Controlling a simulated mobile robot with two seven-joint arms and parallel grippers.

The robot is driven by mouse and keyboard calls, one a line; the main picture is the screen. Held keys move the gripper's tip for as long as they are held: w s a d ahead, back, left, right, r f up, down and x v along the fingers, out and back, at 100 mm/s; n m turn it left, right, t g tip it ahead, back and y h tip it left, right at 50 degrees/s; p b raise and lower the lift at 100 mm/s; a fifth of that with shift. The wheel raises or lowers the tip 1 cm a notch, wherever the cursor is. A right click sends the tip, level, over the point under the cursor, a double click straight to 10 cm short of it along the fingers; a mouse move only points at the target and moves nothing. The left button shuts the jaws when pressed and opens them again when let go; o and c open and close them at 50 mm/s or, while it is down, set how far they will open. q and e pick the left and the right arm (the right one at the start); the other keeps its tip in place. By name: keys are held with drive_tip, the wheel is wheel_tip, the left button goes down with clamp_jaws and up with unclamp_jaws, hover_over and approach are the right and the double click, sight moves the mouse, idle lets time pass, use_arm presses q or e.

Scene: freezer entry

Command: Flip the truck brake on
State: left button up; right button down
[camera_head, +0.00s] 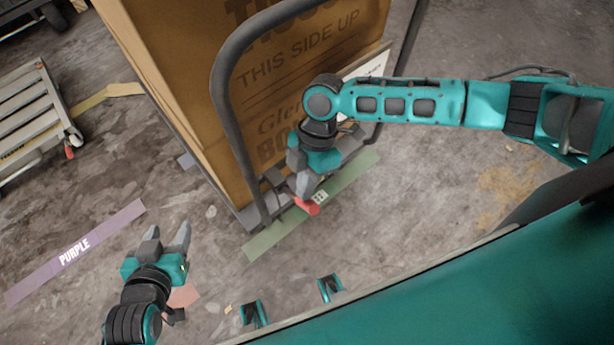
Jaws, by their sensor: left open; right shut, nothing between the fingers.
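The truck (226,85) is a flat cart with a dark curved handle and carries a large cardboard box (170,70). A small red brake pedal (308,207) sticks out low at its near end, close to the floor. My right gripper (304,186) is shut and empty, pointing down right above the red pedal; I cannot tell whether it touches it. The gripper hides part of the truck's near end. My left gripper (168,238) is open and empty over the floor at the lower left, well apart from the truck.
A green floor strip (345,182) runs under the truck's near end. A purple strip marked PURPLE (110,233) lies at left. Another pale slatted cart (28,105) with a red pedal (70,152) stands at far left.

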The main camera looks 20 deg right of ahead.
sight(319, 207)
use_arm(q)
drive_tip(key=shift+w+r, duration=0.1)
drive_tip(key=shift+w, duration=0.1)
use_arm(e)
drive_tip(key=shift+s, duration=0.15)
drive_tip(key=shift+s+d+f+t+p, duration=0.3)
drive_tip(key=shift+s+f+t+p, duration=0.15)
drive_tip(key=shift+s+t, duration=0.2)
drive_tip(key=shift+s+d+f+n+t+y+p, duration=0.2)
drive_tip(key=shift+s+f+t+y, duration=0.1)
drive_tip(key=shift+s+f+t, duration=0.25)
drive_tip(key=shift+s+d+f+n+t+y+p, duration=0.1)
drive_tip(key=shift+s+d+f+n+t+y, duration=0.1)
drive_tip(key=shift+s+f+t+y, duration=0.25)
use_arm(q)
drive_tip(key=shift+s+d+f+b, duration=0.15)
drive_tip(key=shift+d+f+b, duration=0.15)
drive_tip(key=shift+b, duration=0.9)
use_arm(e)
wheel_tip(319, 207, down, 8)
drive_tip(key=s+d+n+t+y, duration=0.1)
drive_tip(key=s+t, duration=0.1)
drive_tip(key=t, duration=0.2)
drive_tip(key=shift+s+r+t+y, duration=0.15)
drive_tip(key=shift+s+t+y, duration=0.2)
drive_tip(key=shift+s, duration=0.05)
use_arm(q)
drive_tip(key=shift+a+r, duration=0.1)
